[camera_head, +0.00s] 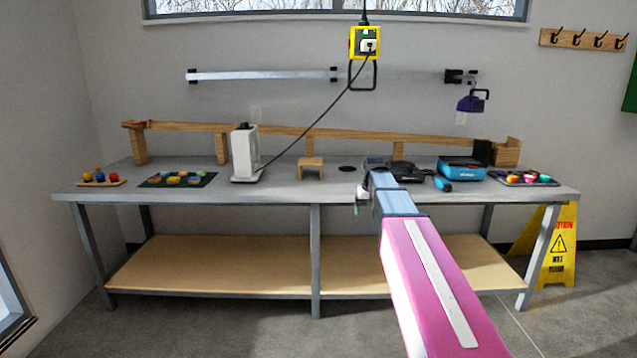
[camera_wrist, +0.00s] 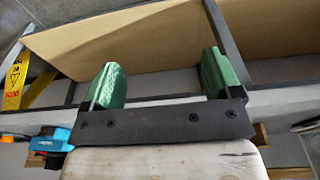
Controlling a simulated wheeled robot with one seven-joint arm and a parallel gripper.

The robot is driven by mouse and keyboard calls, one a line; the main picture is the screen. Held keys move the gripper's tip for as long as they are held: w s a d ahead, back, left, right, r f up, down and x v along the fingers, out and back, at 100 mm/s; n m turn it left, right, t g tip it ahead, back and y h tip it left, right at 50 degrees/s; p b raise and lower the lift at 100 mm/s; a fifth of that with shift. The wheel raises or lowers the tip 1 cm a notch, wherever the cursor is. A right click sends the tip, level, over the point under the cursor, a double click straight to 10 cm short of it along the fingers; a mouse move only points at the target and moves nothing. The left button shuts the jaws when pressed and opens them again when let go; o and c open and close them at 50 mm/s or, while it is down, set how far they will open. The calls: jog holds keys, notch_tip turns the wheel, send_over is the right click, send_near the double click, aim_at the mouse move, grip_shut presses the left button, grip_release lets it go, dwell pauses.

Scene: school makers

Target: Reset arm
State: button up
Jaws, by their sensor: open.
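My arm reaches forward from the lower right of the head view, over the front edge of the grey workbench (camera_head: 300,193). My gripper (camera_head: 362,200) is at that front edge, small and partly hidden by my own wrist. In the wrist view, my gripper (camera_wrist: 160,85) shows two green fingers set wide apart. Nothing is between them. Beyond the fingers are the bench's front edge and the wooden lower shelf (camera_wrist: 150,40).
On the bench stand a white device (camera_head: 245,155), a small wooden stool (camera_head: 311,167), a blue box (camera_head: 461,169) and a tray of coloured balls (camera_head: 523,179). A cord hangs from a yellow outlet box (camera_head: 364,42). A yellow floor sign (camera_head: 558,245) stands at right.

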jog(key=s+f+g, duration=0.1)
jog(key=s+f, duration=2.3)
jog(key=s, duration=0.2)
jog(key=shift+s+f+g, duration=0.15)
jog(key=shift+s+g, duration=0.25)
